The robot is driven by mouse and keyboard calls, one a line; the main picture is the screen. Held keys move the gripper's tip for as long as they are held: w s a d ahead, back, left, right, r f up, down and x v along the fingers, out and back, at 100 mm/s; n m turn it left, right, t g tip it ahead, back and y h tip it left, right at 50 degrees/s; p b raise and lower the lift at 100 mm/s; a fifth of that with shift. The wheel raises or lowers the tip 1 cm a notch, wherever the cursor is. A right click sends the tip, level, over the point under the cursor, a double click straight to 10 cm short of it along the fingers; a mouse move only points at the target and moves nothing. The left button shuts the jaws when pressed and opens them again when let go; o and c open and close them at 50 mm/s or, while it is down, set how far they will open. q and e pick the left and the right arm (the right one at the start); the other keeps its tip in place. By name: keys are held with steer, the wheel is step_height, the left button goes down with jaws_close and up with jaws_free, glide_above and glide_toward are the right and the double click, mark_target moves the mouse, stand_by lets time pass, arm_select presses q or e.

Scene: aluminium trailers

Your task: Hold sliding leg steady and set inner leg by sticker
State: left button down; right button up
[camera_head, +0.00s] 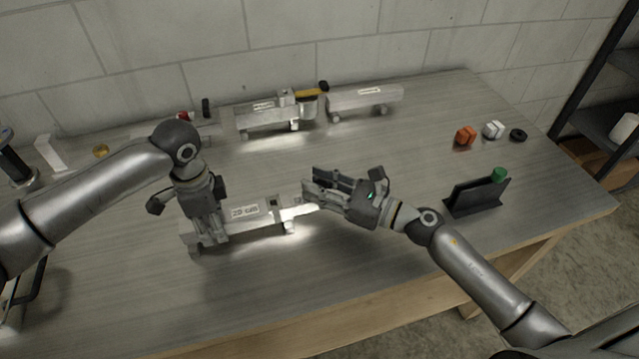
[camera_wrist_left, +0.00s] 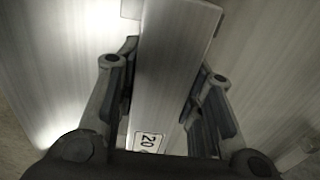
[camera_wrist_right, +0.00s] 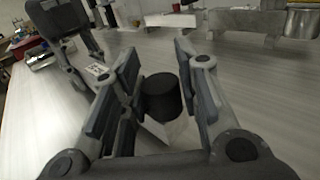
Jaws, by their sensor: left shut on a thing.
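An aluminium leg assembly lies along the front middle of the table. Its wider sliding leg (camera_head: 245,211) bears a white sticker, and a paler inner leg (camera_head: 297,212) extends from its right end. My left gripper (camera_head: 208,238) is shut across the left part of the sliding leg from above; the left wrist view shows the metal (camera_wrist_left: 172,60) between its fingers, with a "20" sticker (camera_wrist_left: 148,142). My right gripper (camera_head: 308,190) is open at the inner leg's right end. In the right wrist view a black cylinder (camera_wrist_right: 161,97) sits between its spread fingers; contact cannot be told.
Two more aluminium trailers (camera_head: 270,117) (camera_head: 365,98) stand at the back near the wall. A dark holder (camera_head: 477,197) with a green item stands at right. Orange (camera_head: 465,136), white (camera_head: 493,130) and black (camera_head: 518,135) small parts lie behind it.

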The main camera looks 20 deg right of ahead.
jaws_close()
steer(key=shift+d, duration=2.6)
steer(key=o, duration=0.6)
jaws_free()
steer(key=shift+a, duration=0.1)
steer(key=v, duration=1.2)
